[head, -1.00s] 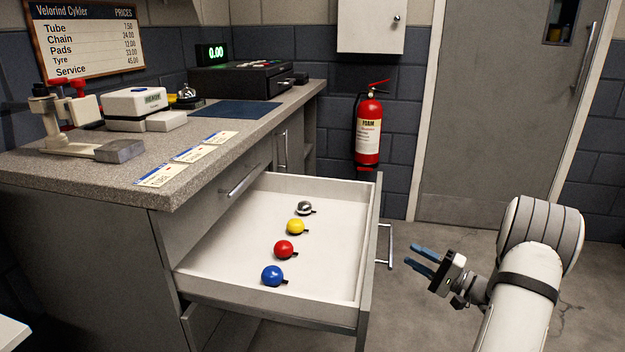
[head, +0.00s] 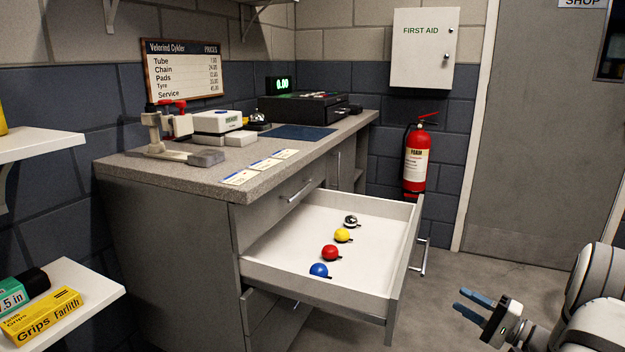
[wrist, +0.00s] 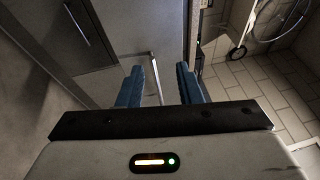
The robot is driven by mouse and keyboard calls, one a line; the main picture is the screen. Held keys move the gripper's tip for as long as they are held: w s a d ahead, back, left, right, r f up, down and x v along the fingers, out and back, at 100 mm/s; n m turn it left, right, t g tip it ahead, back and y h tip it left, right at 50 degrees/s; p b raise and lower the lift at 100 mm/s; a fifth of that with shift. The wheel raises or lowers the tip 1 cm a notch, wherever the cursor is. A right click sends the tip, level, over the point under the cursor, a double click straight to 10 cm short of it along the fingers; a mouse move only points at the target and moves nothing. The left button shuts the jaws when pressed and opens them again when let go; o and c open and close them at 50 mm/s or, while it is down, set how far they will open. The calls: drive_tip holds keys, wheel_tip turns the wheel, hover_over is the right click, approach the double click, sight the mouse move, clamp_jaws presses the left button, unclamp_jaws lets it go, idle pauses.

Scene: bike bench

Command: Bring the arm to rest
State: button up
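My gripper (head: 474,306) is at the lower right of the head view, with its blue fingers apart and nothing between them. It is in free air to the right of the open drawer (head: 392,300), touching nothing. In the wrist view the two blue fingers (wrist: 160,88) are also spread and empty. My arm runs off the right edge of the head view, so part of it is hidden.
The open drawer holds a blue bell (head: 319,269), a red bell (head: 330,252), a yellow bell (head: 342,235) and a silver one (head: 350,221). The counter (head: 215,178) stands left, shelves (head: 80,285) farther left. A fire extinguisher (head: 415,160) hangs behind. Floor near the door is clear.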

drive_tip(key=s+a+r+n+g+h+p, duration=0.1)
drive_tip(key=s+a+r+n+g+p, duration=0.1)
drive_tip(key=s+a+r+g+p, duration=0.4)
drive_tip(key=s+a+r+n+g+h+p, duration=0.1)
drive_tip(key=s+a+r+n+g+p, duration=0.1)
drive_tip(key=a+r+p, duration=0.4)
drive_tip(key=s+a+r+n+g+h+p, duration=0.15)
drive_tip(key=s+a+r+g, duration=0.25)
drive_tip(key=a+r, duration=0.45)
drive_tip(key=s+a+r+n+t+h+p, duration=0.1)
drive_tip(key=s+r+n+h+p, duration=0.3)
drive_tip(key=s+r+h+p, duration=0.6)
drive_tip(key=s+r+p, duration=0.4)
drive_tip(key=r+p, duration=0.2)
drive_tip(key=shift+r+p, duration=0.3)
drive_tip(key=shift+w+a+h, duration=0.1)
drive_tip(key=shift+a+h, duration=0.05)
drive_tip(key=shift+h, duration=0.1)
